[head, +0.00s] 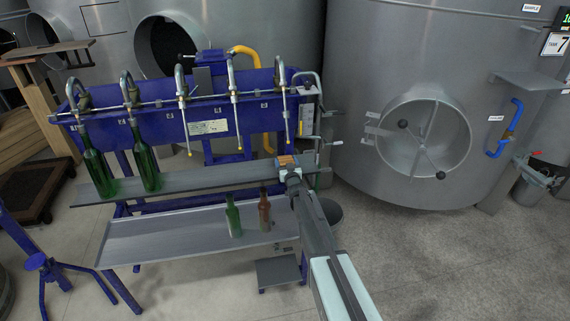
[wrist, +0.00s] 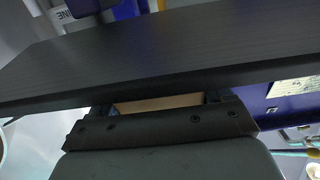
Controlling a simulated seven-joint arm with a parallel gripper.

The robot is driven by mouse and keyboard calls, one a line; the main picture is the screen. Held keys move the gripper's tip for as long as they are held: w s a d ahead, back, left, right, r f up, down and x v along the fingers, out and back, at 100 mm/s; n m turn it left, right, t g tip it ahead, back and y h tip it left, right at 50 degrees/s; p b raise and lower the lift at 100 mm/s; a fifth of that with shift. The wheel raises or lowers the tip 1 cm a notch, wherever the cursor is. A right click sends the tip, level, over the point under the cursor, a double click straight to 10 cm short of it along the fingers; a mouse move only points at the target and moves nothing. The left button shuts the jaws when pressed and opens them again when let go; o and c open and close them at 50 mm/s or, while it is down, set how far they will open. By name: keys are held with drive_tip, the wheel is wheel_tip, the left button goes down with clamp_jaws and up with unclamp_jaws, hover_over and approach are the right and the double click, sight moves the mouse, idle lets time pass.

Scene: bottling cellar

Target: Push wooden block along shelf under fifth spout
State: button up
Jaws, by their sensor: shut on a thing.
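The wooden block (head: 287,160) is at the right part of the upper shelf (head: 215,177), and shows in the head view just below the tip of the fifth spout (head: 285,105). I cannot tell exactly how it lines up in depth. My gripper (head: 290,167) reaches in from the front right and is shut on the block. In the wrist view a tan strip of the block (wrist: 158,104) shows between the fingers (wrist: 160,108), close against the dark shelf (wrist: 160,50). Most of the block is hidden there.
Two green bottles (head: 95,168) (head: 146,165) stand on the shelf under the first two spouts. A green bottle (head: 233,217) and a brown bottle (head: 264,210) stand on the lower tray (head: 165,238). The shelf between the second bottle and the block is clear.

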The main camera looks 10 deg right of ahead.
drive_tip(key=o, duration=1.1)
drive_tip(key=shift+s, duration=0.1)
drive_tip(key=s, duration=1.3)
drive_tip(key=shift+s, duration=0.3)
drive_tip(key=shift+f, duration=0.1)
